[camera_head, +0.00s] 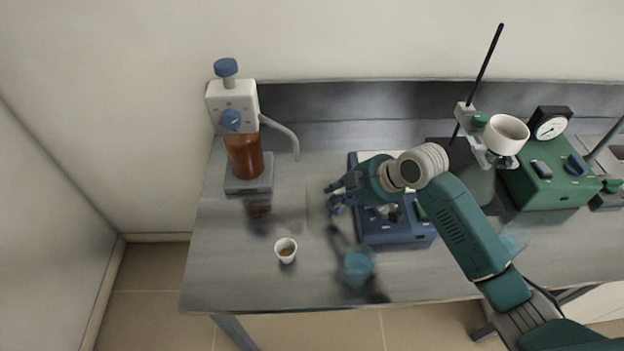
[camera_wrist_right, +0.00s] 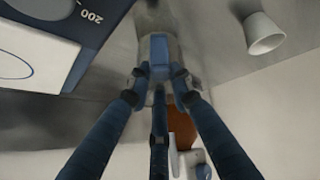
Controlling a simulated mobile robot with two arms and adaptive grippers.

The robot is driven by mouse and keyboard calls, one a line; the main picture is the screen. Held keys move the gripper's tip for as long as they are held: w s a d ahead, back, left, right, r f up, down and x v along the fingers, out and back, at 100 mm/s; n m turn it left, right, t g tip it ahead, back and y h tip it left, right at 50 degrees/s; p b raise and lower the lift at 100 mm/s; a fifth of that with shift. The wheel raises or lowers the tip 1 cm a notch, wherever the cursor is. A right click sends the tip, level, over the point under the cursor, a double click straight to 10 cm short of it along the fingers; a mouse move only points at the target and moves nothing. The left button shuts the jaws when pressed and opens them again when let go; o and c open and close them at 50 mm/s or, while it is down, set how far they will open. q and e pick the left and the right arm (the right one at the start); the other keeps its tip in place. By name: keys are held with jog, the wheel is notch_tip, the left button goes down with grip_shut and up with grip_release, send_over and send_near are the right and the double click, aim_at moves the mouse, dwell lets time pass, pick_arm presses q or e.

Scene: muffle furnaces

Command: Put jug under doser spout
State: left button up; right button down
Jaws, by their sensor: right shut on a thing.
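The doser is a brown bottle (camera_head: 245,156) with a white head (camera_head: 232,106) and blue knobs, at the left of the bench. Its curved grey spout (camera_head: 284,134) reaches right and ends pointing down. My right gripper (camera_head: 334,196) is to the right of the spout end and nearer the front edge. In the right wrist view its fingers (camera_wrist_right: 158,82) are closed on a blue handle-like part (camera_wrist_right: 159,56). A pale, see-through body, apparently the jug (camera_wrist_right: 163,22), shows behind that part. In the head view the jug is too faint to outline. My left gripper is not in view.
A blue device (camera_head: 394,231) sits under my right arm. A green box with a gauge (camera_head: 549,176) and a stand holding a white bowl (camera_head: 506,134) are at the right.

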aim_at(309, 185)
jog(key=w+a, duration=0.1)
jog(key=a, duration=0.1)
jog(key=w+a+p, duration=0.1)
jog(key=w+a, duration=0.1)
jog(key=w+a+r, duration=0.1)
jog(key=a, duration=0.1)
jog(key=shift+w+p, duration=0.25)
jog(key=shift+p, duration=0.15)
jog(key=shift+f+p, duration=0.4)
jog(key=shift+f, duration=0.35)
jog(key=c, duration=1.5)
grip_release()
jog(key=shift+d, duration=0.1)
jog(key=shift+c, duration=0.2)
jog(key=b+v, duration=0.2)
jog(key=v, duration=1)
